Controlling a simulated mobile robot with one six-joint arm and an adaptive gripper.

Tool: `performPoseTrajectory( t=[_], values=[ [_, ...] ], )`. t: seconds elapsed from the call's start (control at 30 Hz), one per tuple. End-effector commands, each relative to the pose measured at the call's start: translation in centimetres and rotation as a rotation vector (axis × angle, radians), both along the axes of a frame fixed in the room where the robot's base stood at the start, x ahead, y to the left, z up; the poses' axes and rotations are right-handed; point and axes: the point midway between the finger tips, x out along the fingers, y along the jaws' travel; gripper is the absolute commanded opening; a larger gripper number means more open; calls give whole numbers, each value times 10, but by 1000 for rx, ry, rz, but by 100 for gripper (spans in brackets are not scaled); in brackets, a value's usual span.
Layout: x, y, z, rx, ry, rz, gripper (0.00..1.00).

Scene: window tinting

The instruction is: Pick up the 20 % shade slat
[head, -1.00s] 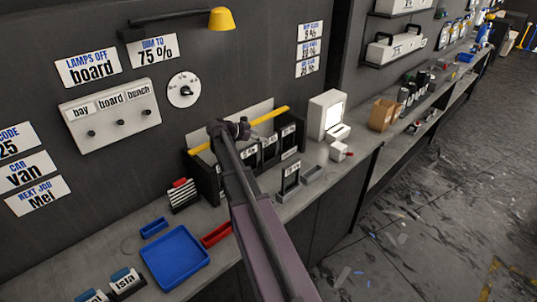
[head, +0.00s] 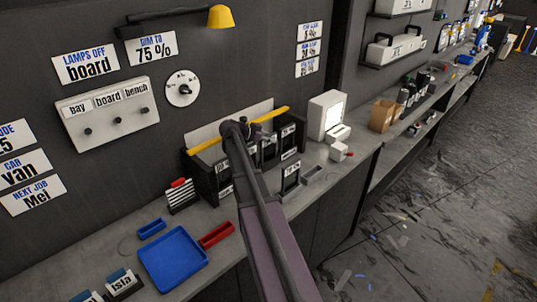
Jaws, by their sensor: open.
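A dark rack (head: 205,180) stands on the bench against the wall, with several dark slats or compartments bearing small white labels. The labels are too small to read surely, so I cannot tell which is the 20 % shade slat. A separate dark labelled piece (head: 290,178) stands upright just right of the rack; its number is not clear. My arm reaches up from the bottom across the rack, and its dark wrist end is over the rack's middle. My gripper's fingers do not show; the arm hides them and part of the rack.
A yellow bar (head: 205,146) runs along the rack's back. A blue tray (head: 173,259), a small blue tray (head: 151,229) and a red tray (head: 216,235) lie on the bench at front left. A white device (head: 327,115) stands right of the rack.

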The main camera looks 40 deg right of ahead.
Motion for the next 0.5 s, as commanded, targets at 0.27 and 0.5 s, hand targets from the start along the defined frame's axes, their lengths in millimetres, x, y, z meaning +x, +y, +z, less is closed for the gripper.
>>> performPoseTrajectory(
  t=[0.27,0.5],
  values=[
    [0,1,1,0,0,0,67],
    [0,1,0,0,0,1,61]
  ],
)
